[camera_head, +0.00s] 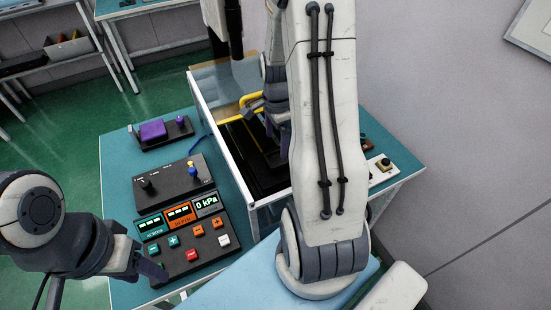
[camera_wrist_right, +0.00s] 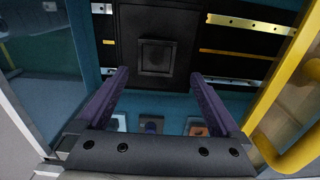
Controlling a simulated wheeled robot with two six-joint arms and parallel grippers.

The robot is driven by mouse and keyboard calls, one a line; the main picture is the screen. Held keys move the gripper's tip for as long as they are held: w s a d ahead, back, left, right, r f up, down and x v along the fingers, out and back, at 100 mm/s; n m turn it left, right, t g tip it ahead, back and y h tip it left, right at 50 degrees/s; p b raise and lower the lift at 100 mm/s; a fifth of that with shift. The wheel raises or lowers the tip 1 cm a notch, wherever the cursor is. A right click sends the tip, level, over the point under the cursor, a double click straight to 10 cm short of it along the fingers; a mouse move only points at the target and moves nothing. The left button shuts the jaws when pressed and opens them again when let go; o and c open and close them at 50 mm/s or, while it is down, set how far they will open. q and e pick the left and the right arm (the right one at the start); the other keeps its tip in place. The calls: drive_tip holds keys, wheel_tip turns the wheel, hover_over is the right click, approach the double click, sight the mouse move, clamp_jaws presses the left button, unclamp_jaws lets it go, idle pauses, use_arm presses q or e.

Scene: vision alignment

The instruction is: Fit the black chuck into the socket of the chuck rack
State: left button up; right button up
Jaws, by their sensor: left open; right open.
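In the right wrist view, a black square piece with a raised rim (camera_wrist_right: 155,57) sits in the middle of a black panel (camera_wrist_right: 182,22). I cannot tell whether it is the chuck or the rack's socket. My right gripper (camera_wrist_right: 158,76) is open, its two dark purple fingers spread below and to either side of this piece, with nothing between them. In the head view my right arm hides most of this area; black parts (camera_head: 266,178) show inside a white-framed enclosure. My left gripper (camera_head: 150,268) is at the lower left, open and empty, beside the control console.
The console (camera_head: 180,257) has displays reading "0 kPa" and several buttons. Behind it are a black joystick box (camera_head: 172,181) and a purple block (camera_head: 153,130) on a black base. A white frame edge (camera_head: 222,145) borders the enclosure. A yellow bar (camera_wrist_right: 292,130) runs close right of my right gripper.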

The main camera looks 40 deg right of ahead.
sight(276, 159)
drive_tip(key=shift+s+a+f+p, duration=0.15)
drive_tip(key=shift+f+p, duration=0.15)
drive_tip(key=shift+f, duration=1.25)
drive_tip(key=shift+s+a+f+p, duration=0.1)
drive_tip(key=shift+f+p, duration=0.2)
drive_tip(key=shift+f, duration=1.25)
drive_tip(key=c, duration=1.4)
